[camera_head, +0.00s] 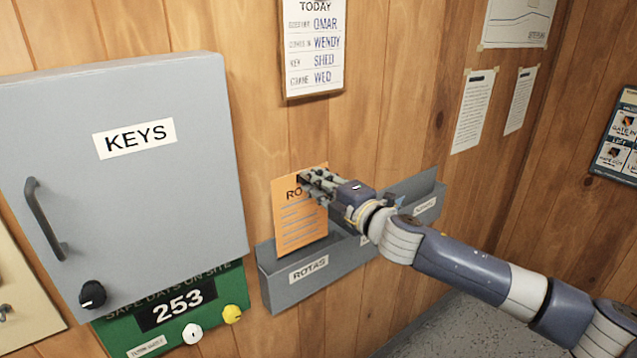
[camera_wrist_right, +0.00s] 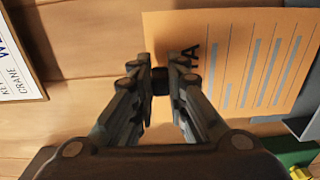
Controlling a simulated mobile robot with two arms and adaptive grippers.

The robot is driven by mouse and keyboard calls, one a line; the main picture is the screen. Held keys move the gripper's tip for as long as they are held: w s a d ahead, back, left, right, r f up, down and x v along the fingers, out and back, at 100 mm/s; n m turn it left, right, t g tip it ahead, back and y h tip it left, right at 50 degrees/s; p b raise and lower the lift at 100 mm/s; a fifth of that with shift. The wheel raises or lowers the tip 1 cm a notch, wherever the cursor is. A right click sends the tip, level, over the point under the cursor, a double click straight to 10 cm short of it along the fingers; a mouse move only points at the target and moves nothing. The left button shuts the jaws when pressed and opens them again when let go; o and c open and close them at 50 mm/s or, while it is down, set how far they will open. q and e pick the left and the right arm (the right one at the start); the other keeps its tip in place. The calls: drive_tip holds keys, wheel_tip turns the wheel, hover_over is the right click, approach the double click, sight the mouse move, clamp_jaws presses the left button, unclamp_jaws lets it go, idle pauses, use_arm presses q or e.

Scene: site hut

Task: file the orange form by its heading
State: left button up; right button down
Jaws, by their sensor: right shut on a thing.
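The orange form (camera_head: 299,218) is upright against the wall, its heading starting "RO" and the rest covered by my gripper. My right gripper (camera_head: 309,183) is shut on the form's top edge. In the right wrist view the form (camera_wrist_right: 240,60) shows between and beyond the fingertips (camera_wrist_right: 161,80). The form's lower end is at the grey wall pocket labelled ROTAS (camera_head: 283,285) and looks partly behind its front wall. Another grey pocket (camera_head: 428,205) is to the right, its label too small to read. My left gripper is not in view.
A grey cabinet marked KEYS (camera_head: 60,115) with a handle sticks out at the left. Below it is a green board (camera_head: 150,335) reading 253, with white and yellow knobs. A TODAY board (camera_head: 314,85) hangs above. Papers (camera_head: 474,110) are on the wall at right.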

sight(307, 211)
drive_tip(key=shift+w+a, duration=0.15)
drive_tip(key=shift+p, duration=0.55)
idle(0.8)
drive_tip(key=shift+f, duration=0.15)
drive_tip(key=shift+w+f+b, duration=0.1)
drive_tip(key=shift+f+b, duration=0.75)
drive_tip(key=shift+f, duration=0.55)
drive_tip(key=shift+f, duration=0.1)
drive_tip(key=shift+f+b, duration=0.8)
drive_tip(key=shift+f, duration=0.6)
drive_tip(key=shift+f, duration=0.1)
drive_tip(key=shift+f+b, duration=0.9)
drive_tip(key=shift+f, duration=0.55)
